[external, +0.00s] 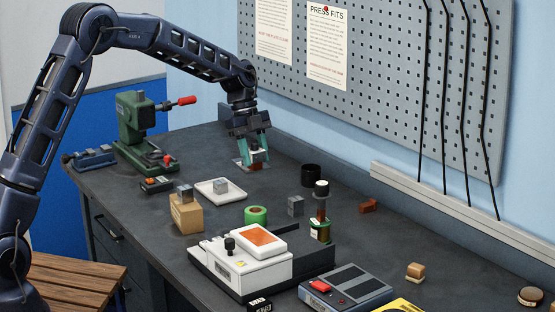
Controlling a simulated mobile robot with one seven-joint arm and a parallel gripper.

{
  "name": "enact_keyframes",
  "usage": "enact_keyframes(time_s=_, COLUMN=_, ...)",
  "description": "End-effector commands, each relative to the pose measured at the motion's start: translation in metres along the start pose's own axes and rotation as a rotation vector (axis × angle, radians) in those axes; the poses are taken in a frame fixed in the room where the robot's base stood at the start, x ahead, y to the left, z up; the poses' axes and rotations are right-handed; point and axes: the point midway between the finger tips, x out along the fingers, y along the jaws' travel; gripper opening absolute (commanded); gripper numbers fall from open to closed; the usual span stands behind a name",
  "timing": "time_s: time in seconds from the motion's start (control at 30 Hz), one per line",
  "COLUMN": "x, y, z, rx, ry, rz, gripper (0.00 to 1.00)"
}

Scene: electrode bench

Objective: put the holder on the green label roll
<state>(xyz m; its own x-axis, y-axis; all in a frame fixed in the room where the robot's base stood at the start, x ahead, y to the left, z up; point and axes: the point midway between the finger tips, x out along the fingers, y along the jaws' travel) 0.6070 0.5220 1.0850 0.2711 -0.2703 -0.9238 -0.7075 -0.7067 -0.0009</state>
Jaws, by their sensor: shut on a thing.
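My gripper (252,158) is at the back of the bench, pointing down, with its teal fingers shut on a small piece with pale, dark and reddish parts. This looks like the holder (257,156), though the fingers hide part of it and its details are too small to tell. A grey flat plate shows just below it; I cannot tell whether the two touch.
A green press (140,130) is further left.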

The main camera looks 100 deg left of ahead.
Motion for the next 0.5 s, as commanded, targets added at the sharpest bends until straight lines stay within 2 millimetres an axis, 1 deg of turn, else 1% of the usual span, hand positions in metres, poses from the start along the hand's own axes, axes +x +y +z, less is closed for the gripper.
enact_keyframes(time_s=0.03, x=0.011, y=0.001, z=0.004, rx=-0.002, ry=0.001, rz=0.003, gripper=0.02)
enact_keyframes(time_s=0.1, x=0.025, y=0.0, z=0.01, rx=-0.002, ry=0.0, rz=0.003, gripper=0.02)
enact_keyframes(time_s=0.3, x=0.057, y=0.0, z=0.023, rx=-0.002, ry=0.0, rz=0.002, gripper=0.02)
enact_keyframes(time_s=0.4, x=0.066, y=0.0, z=0.027, rx=0.0, ry=0.0, rz=0.0, gripper=0.02)
enact_keyframes(time_s=0.5, x=0.07, y=0.0, z=0.029, rx=0.0, ry=0.0, rz=0.0, gripper=0.02)
